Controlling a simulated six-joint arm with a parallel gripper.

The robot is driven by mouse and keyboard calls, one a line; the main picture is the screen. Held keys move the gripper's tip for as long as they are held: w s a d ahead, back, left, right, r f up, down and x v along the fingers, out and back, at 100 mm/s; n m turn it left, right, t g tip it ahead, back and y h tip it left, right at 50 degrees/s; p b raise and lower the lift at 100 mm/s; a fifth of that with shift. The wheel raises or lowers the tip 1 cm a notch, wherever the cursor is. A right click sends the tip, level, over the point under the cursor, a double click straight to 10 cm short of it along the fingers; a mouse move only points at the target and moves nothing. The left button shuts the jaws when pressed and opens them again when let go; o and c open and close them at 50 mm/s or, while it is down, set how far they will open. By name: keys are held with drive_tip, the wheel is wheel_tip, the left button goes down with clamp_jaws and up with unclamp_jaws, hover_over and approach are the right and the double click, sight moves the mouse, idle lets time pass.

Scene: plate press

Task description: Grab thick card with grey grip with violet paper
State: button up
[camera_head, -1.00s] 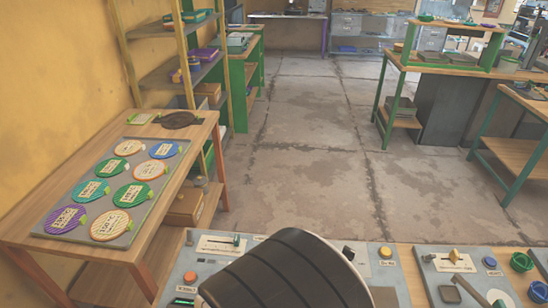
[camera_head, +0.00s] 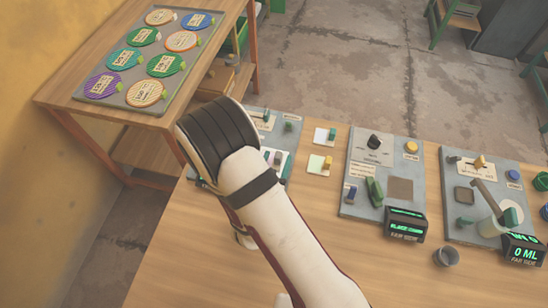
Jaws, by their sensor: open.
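I cannot make out a thick card with a grey grip and violet paper. My gripper's fingers do not show.
A grey panel (camera_head: 358,210) with knobs and a green-lit display stands right of the cards. Another panel (camera_head: 460,195) and a grey cup (camera_head: 446,256) are farther right. A side table holds a tray (camera_head: 180,96) of several coloured discs. The bench front is mostly bare.

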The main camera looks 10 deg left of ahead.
clamp_jaws()
